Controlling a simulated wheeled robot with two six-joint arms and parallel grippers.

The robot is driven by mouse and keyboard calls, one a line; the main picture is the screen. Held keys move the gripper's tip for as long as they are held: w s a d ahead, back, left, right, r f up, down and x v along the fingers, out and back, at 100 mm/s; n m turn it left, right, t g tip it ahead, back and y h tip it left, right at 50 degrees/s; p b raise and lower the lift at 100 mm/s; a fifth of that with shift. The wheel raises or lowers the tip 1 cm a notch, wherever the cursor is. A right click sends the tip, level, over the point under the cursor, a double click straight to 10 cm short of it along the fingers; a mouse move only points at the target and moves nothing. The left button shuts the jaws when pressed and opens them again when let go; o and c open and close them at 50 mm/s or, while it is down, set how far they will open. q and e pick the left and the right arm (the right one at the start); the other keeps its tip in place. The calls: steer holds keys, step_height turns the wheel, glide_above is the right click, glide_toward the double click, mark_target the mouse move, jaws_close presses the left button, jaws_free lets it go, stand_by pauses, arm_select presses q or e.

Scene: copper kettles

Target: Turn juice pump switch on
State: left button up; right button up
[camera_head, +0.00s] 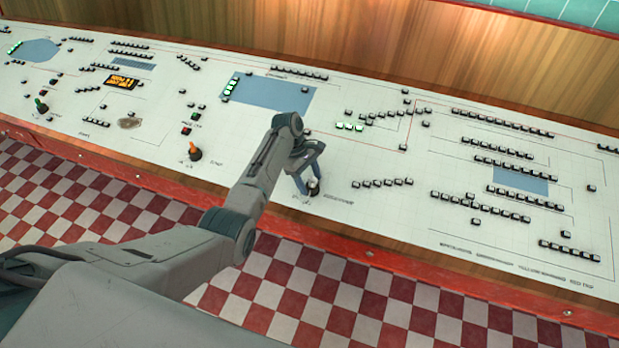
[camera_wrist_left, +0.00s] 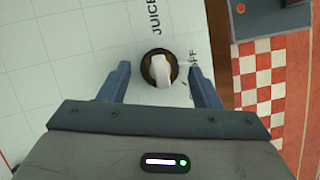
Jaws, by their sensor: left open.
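The juice pump switch (camera_wrist_left: 160,69) is a white knob on a dark round base with a brass-coloured rim. In the left wrist view it sits between the fingers of my left gripper (camera_wrist_left: 164,82), with the letters "JUICE" and "OFF" printed beside it. The fingers are open, one on each side of the knob, with gaps showing. In the head view the switch (camera_head: 313,187) is at the panel's front edge, partly hidden by my left gripper (camera_head: 305,180). My right gripper does not show.
The white control panel (camera_head: 400,215) carries many small black-and-white buttons. An orange-handled switch (camera_head: 195,153) and a green-handled switch (camera_head: 41,105) stand to the left. A wooden wall (camera_head: 370,45) rises behind. Red-and-white tiled floor (camera_head: 290,290) lies in front.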

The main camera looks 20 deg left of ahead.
arm_select(q)
steer(key=shift+d+f, duration=0.1)
steer(key=shift+f, duration=0.1)
steer(key=shift+c, duration=0.2)
steer(key=c, duration=1)
steer(key=shift+o, duration=0.2)
